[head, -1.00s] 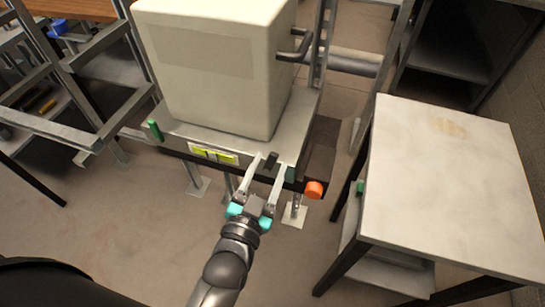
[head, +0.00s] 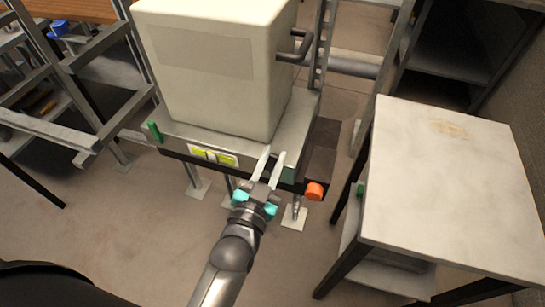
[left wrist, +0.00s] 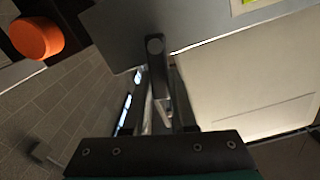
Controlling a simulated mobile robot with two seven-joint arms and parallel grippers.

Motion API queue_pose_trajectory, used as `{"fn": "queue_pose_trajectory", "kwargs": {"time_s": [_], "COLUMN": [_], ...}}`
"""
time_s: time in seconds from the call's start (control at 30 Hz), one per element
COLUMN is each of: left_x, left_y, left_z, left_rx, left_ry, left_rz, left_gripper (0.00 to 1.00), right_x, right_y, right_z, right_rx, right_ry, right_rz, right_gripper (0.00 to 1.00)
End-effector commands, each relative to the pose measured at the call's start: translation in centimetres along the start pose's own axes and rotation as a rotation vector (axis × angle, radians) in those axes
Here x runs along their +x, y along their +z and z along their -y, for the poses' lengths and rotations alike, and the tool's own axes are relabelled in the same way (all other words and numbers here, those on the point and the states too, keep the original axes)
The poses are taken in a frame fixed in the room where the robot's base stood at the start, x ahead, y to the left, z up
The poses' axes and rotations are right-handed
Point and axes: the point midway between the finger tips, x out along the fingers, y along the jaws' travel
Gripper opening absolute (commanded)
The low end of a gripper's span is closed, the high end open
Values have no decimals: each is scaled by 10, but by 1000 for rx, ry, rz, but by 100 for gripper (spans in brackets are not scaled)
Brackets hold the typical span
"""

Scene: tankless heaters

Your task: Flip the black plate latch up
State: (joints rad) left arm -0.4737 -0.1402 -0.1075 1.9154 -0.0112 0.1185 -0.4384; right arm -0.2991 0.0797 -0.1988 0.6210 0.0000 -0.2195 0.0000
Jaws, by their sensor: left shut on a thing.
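The black plate latch (left wrist: 155,55) shows in the left wrist view as a dark upright bar with a rounded end, in front of the grey plate edge. In the head view it is hidden at my left gripper's fingers. My left gripper (head: 270,166) is at the front edge of the metal plate (head: 222,140) under the big cream box. Its two light fingers are close together, shut on the latch. The fingers also show in the left wrist view (left wrist: 155,90), on both sides of the latch's lower part. My right gripper is not in view.
The cream heater box (head: 215,65) stands on the plate. An orange round knob (head: 315,191) sits just right of my gripper, and a green tab (head: 154,132) at the plate's left end. A white-topped table (head: 445,190) stands at right. Open floor lies in front.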

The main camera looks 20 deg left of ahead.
Motion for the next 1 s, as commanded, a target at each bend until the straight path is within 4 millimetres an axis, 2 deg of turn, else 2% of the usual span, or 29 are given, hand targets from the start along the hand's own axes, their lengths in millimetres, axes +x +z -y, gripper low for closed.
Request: {"fn": "queue_pose_trajectory", "kwargs": {"time_s": [0.03,0.13,0.47,0.8,1.0], "left_x": [0,0,0,0,0], "left_y": [0,0,0,-2,0], "left_z": [0,0,0,9,13], "left_rx": [0,0,-2,-187,-282], "left_ry": [0,0,0,2,0], "left_rz": [0,0,0,2,0], "left_gripper": [9,0,0,0,0], "right_x": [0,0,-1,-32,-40], "right_y": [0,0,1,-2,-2], "right_z": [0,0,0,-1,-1], "right_rx": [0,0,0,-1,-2], "right_ry": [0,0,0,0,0], "right_rz": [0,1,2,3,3], "right_gripper": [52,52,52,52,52]}}
